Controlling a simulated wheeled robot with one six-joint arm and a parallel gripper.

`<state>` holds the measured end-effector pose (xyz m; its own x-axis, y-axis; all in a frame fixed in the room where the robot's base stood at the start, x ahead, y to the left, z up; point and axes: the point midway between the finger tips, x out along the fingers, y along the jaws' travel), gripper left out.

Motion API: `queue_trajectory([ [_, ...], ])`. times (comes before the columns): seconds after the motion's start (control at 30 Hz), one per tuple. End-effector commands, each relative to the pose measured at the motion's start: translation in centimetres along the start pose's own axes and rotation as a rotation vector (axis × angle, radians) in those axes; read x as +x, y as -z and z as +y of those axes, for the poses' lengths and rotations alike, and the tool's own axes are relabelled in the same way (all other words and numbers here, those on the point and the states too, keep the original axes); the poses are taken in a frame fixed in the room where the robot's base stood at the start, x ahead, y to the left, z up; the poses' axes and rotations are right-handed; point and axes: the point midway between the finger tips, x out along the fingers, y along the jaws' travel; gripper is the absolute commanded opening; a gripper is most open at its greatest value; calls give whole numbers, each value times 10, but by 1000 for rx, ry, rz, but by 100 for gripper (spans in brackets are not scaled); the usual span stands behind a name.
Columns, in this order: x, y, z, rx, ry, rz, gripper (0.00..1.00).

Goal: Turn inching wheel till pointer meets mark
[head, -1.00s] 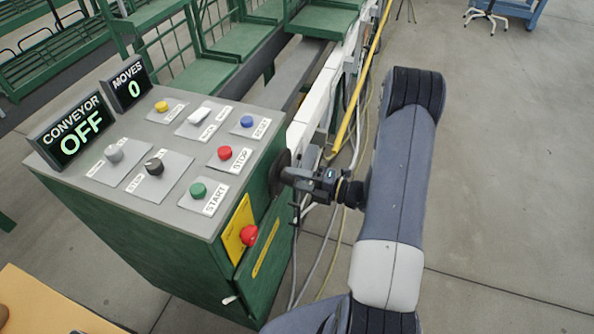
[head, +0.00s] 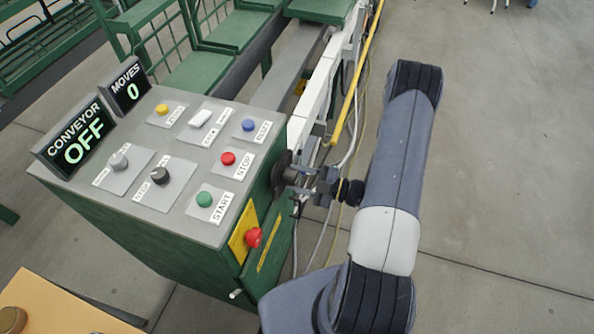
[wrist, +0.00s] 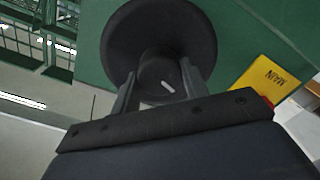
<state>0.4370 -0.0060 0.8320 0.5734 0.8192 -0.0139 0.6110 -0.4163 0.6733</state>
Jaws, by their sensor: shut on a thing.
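The inching wheel (head: 281,175) is a black disc on the right side of the green control cabinet. In the wrist view, the wheel (wrist: 155,38) faces me, with a round dark hub (wrist: 158,68) at its centre. A short white line, which looks like the pointer (wrist: 168,87), shows on the hub face, slanting down to the right. My gripper (wrist: 160,90) has one finger on each side of the hub and is shut on it. In the head view, my gripper (head: 303,182) reaches the wheel from the right. I cannot make out the mark in either view.
The cabinet top holds several buttons and knobs. The conveyor display (head: 73,139) reads OFF and the moves display (head: 127,87) reads 0. A red knob (head: 253,237) on a yellow plate sits on the cabinet front near my arm. Cables run along the floor behind my gripper.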

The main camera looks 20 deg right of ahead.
Motion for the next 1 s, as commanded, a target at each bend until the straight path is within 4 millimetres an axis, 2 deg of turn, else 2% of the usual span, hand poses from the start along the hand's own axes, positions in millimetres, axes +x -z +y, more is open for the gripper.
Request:
queue_trajectory([
  [0.3, -1, 0, -2, 135, 2, 1, 2],
  [0.87, -1, 0, -2, 166, 3, 1, 2],
  [0.9, -1, 0, -2, 166, 3, 1, 43],
  [1.0, -1, 0, -2, 166, 2, 2, 52],
])
